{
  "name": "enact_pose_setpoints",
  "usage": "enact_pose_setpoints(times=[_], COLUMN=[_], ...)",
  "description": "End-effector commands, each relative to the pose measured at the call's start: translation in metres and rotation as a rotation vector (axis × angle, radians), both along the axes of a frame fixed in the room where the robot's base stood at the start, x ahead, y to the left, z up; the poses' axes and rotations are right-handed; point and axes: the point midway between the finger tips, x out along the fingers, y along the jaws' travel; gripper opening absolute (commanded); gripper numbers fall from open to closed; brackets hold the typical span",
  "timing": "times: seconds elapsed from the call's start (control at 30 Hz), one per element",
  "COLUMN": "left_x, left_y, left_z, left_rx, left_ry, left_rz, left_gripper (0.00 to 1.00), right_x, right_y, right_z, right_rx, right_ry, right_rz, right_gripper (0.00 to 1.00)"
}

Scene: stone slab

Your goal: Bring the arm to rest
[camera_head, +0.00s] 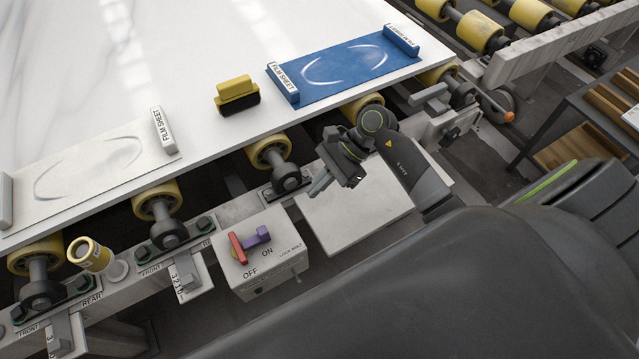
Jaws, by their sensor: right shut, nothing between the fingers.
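My right arm reaches in from the lower right. Its gripper (318,186) is shut and empty. It hangs over the edge of a plain pale panel (362,212), just right of the switch box, and touches nothing that I can make out. The stone slab (250,40) lies above it on yellow rollers. My left gripper does not show.
A switch box (272,270) with a red and purple handle stands left of my gripper. A blue film sheet (345,72), a yellow-and-black block (237,95) and a pale film sheet (90,165) lie on the slab. A shelf (585,125) stands at right.

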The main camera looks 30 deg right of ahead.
Motion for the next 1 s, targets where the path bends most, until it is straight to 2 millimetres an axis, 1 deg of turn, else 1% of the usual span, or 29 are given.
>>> enact_pose_setpoints(times=[0.13,0.3,0.73,0.87,0.97,1.0], left_x=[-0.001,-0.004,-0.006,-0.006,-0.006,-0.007], left_y=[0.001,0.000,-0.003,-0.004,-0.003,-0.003], left_z=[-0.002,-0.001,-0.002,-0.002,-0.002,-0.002], left_rx=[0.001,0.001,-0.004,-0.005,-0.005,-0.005], left_ry=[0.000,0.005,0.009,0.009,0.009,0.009], left_rz=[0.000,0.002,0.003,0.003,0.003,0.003], left_gripper=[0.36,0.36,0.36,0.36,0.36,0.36], right_x=[0.000,0.000,0.000,0.005,0.014,0.018], right_y=[-0.005,-0.005,-0.004,0.007,0.022,0.029], right_z=[0.004,0.005,0.005,0.013,0.031,0.040], right_rx=[-0.002,0.000,0.004,0.072,0.198,0.264], right_ry=[0.001,0.001,-0.001,-0.022,-0.049,-0.057], right_rz=[0.000,0.000,-0.004,-0.065,-0.177,-0.237], right_gripper=[0.00,0.00,0.00,0.00,0.00,0.00])
